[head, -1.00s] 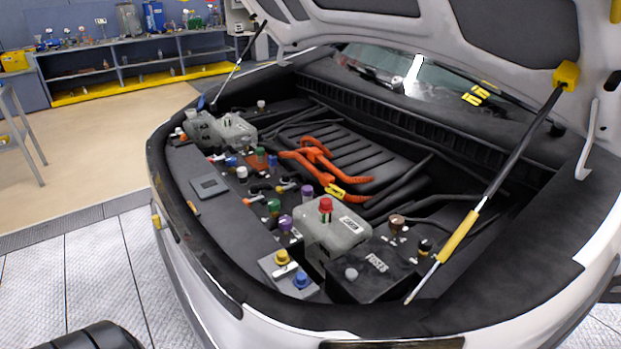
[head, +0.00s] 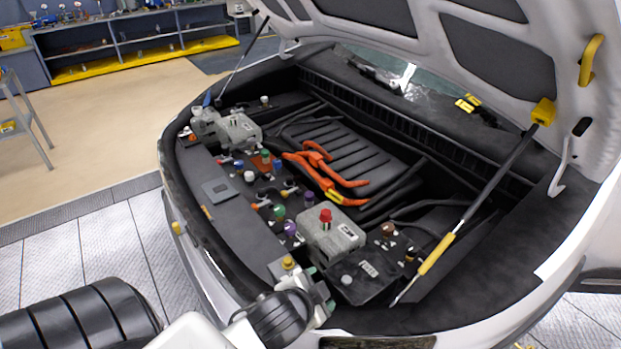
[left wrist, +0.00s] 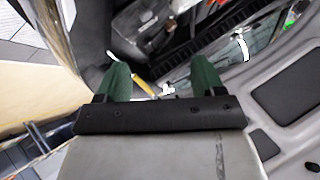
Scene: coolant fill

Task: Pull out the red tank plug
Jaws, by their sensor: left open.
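The red tank plug (head: 325,215) sits upright on top of the grey, cloudy tank (head: 345,236) in the front part of the engine bay in the head view. My left gripper (head: 318,274) is in front of and below that tank, over the near edge of the bay, apart from the plug. In the left wrist view its two green fingers (left wrist: 162,75) are spread wide with nothing between them. I cannot make out the red plug in the left wrist view. My right gripper is not in view.
A yellow cap (head: 288,262) is close beside my left gripper. Several coloured caps and orange cables (head: 315,165) lie farther back. The raised hood (head: 400,50) and its strut (head: 440,250) bound the right side.

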